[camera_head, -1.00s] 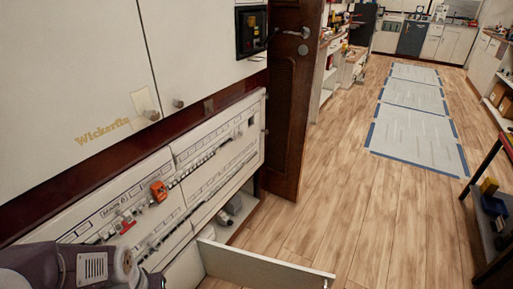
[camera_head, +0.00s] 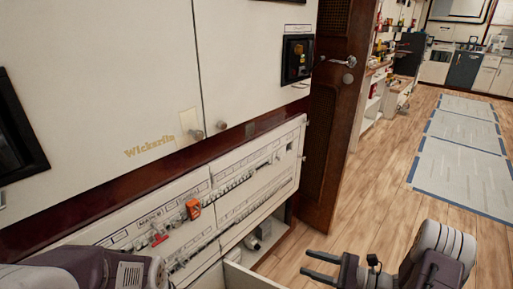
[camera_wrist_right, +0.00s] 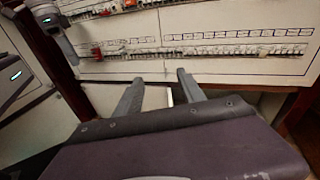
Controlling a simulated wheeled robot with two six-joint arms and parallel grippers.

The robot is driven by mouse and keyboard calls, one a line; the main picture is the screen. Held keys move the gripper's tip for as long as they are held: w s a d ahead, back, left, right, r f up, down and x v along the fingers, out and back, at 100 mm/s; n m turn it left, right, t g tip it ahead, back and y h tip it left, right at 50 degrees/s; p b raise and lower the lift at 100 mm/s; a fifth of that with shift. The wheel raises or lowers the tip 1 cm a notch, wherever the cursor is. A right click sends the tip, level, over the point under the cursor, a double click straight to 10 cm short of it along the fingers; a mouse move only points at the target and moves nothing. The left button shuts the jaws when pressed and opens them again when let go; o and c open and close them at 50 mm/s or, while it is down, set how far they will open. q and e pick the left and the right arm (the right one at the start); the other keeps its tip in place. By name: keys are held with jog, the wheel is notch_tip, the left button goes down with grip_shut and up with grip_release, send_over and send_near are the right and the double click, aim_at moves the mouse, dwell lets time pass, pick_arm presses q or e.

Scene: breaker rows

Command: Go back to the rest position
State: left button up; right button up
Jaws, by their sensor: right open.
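My right gripper (camera_head: 306,264) is at the lower right in the head view, open and empty, its two fingers pointing left toward the breaker panel. In the right wrist view its fingers (camera_wrist_right: 160,80) are spread apart with nothing between them, below the breaker rows. The white breaker panel (camera_head: 262,180) carries rows of small switches, with an orange piece (camera_head: 193,209) on the upper row and a red switch (camera_head: 160,240) to its left. My left arm shows at the bottom left of the head view; its gripper is not seen there.
A pale open flap or drawer front (camera_head: 250,277) juts out below the panel. A dark wooden door (camera_head: 325,150) stands right of the cabinets. Wooden floor (camera_head: 395,190) lies free to the right, with blue-edged mats (camera_head: 460,175) farther off.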

jog(key=s+a+r+n+g, duration=0.3)
jog(key=a+n+g, duration=0.2)
jog(key=a, duration=0.2)
jog(key=s+a+n+g+h, duration=0.3)
jog(key=s+n+h, duration=0.1)
jog(key=s+n, duration=0.25)
jog(key=s+a+n+g+h, duration=0.2)
jog(key=s+n+g+h, duration=0.1)
jog(key=s+n+h, duration=0.3)
jog(key=w+d+f+n+t+h, duration=0.25)
jog(key=d+n+t+h, duration=0.2)
jog(key=d, duration=0.55)
notch_tip(320, 180, up, 33)
jog(key=p, duration=3.3)
jog(key=shift+s+r+p, duration=0.2)
jog(key=shift+s+p, duration=0.1)
jog(key=shift+p, duration=0.1)
jog(key=shift+g, duration=0.25)
